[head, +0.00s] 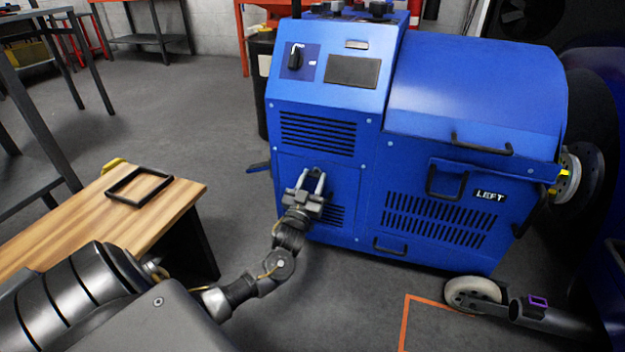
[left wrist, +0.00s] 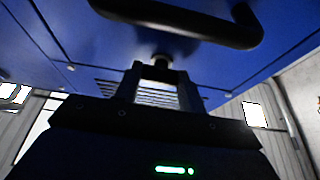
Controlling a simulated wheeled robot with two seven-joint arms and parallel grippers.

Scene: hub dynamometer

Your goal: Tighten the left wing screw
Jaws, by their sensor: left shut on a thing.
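In the left wrist view my left gripper (left wrist: 161,74) is shut on a small dark round part, apparently the left wing screw (left wrist: 161,61), under the blue panel. The fingers hide most of the screw, so its wings and angle cannot be told. My right gripper is not in view.
A black bar handle (left wrist: 190,20) crosses close above the fingers in the left wrist view. A wooden bench (head: 100,220) with a black frame (head: 139,187) is left of my arm. A caster wheel (head: 473,291) stands at lower right. Floor between bench and machine is clear.

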